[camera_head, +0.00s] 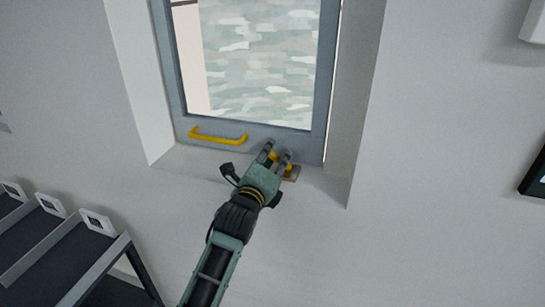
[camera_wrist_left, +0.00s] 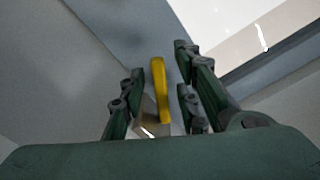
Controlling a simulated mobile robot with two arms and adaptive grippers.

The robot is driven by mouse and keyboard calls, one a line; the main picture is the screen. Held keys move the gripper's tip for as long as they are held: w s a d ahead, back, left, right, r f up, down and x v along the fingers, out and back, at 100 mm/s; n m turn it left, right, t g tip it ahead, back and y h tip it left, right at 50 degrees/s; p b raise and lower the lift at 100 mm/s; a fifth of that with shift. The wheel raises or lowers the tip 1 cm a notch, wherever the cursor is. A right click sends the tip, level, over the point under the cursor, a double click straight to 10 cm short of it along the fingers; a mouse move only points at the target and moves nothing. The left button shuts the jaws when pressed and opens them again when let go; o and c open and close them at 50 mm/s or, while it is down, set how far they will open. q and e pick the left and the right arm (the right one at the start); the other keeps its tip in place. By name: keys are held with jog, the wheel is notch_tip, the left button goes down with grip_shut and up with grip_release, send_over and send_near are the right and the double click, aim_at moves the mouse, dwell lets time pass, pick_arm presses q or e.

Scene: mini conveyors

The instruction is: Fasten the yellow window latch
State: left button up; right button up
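The yellow latch (camera_head: 285,163) sits at the bottom right of the grey window frame (camera_head: 258,137), on a small plate (camera_head: 292,174) at the sill. My left gripper (camera_head: 276,152) is at the latch and partly hides it. In the left wrist view the latch (camera_wrist_left: 159,90) stands upright as a yellow bar between the two fingers of my left gripper (camera_wrist_left: 161,88). The fingers are apart, with gaps on both sides of the bar. My right gripper is not in view.
A yellow handle (camera_head: 218,137) is fixed to the window's lower rail, left of the latch. The sill (camera_head: 190,164) is otherwise clear. Dark conveyors (camera_head: 50,245) with pale end boxes stand at the lower left.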

pick_arm(q)
jog(key=shift+c, duration=0.2)
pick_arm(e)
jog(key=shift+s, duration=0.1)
pick_arm(q)
grip_shut()
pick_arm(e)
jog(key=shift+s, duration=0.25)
pick_arm(q)
jog(key=shift+w, duration=0.1)
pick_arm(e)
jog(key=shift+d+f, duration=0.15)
